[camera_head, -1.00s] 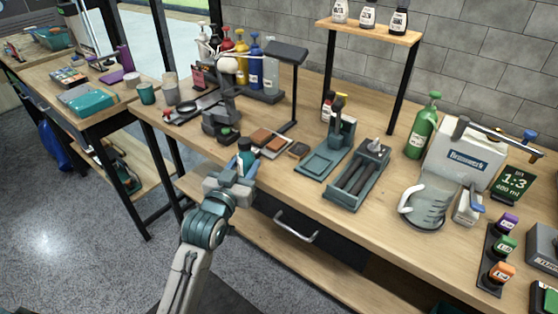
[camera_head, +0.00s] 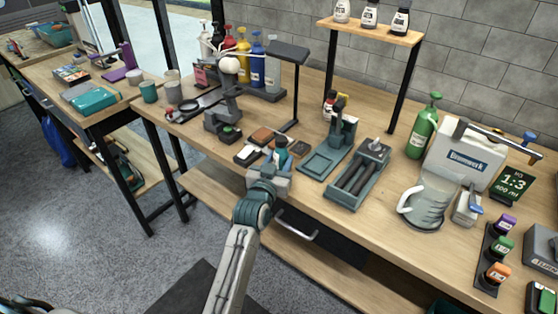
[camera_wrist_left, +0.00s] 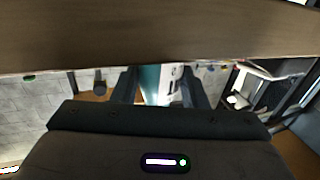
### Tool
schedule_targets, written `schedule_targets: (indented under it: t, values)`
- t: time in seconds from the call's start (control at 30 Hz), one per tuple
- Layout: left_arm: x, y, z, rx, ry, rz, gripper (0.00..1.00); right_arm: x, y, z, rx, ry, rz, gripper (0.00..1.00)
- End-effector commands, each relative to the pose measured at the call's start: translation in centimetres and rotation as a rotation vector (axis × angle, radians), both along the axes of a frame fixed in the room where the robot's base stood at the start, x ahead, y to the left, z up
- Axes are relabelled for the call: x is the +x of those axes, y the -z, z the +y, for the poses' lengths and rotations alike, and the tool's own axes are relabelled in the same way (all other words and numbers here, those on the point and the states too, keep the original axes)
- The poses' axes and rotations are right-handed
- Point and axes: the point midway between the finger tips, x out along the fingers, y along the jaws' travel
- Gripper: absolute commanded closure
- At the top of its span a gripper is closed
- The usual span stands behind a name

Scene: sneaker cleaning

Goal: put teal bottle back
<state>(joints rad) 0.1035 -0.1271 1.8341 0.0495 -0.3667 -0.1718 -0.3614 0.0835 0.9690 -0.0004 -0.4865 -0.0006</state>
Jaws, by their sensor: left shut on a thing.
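My left gripper (camera_head: 270,176) is at the front edge of the workbench (camera_head: 226,170). It is shut on the teal bottle (camera_head: 281,157), a small bottle with a dark cap that stands up above the jaws. In the left wrist view the teal bottle (camera_wrist_left: 150,86) shows between the two fingers (camera_wrist_left: 157,88), with a pale label side to its right. Its lower part is hidden by the gripper in the head view. My right gripper is not in view.
Brown and white blocks (camera_head: 262,136) lie just behind the bottle. A teal tray stand (camera_head: 320,162) and a roller tray (camera_head: 358,175) are to its right. A lamp (camera_head: 287,52) stands behind. A drawer handle (camera_head: 297,228) juts out below the bench edge.

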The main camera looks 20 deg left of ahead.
Motion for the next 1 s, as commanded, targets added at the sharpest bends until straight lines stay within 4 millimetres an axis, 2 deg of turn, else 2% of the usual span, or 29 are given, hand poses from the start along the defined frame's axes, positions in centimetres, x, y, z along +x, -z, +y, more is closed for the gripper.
schedule_targets:
  t: [0.27,0.3,0.4,0.77,0.9,1.0]
  values:
    - [0.0,0.5,0.0,0.000,0.000,0.000,0.89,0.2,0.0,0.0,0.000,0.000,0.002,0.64]
    - [0.0,0.5,0.0,0.000,0.000,0.000,0.55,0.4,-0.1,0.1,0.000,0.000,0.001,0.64]
    - [0.0,0.4,0.0,0.000,0.000,0.000,0.39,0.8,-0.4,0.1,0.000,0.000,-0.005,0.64]
    - [0.0,-0.2,0.0,0.000,0.000,-0.001,0.39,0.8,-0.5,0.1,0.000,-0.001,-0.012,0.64]
    - [-2.1,0.2,0.1,-0.001,-0.001,0.002,0.39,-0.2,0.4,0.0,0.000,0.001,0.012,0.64]
    - [-4.4,0.3,0.1,-0.002,-0.001,0.002,0.39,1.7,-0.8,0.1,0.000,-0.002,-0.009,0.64]
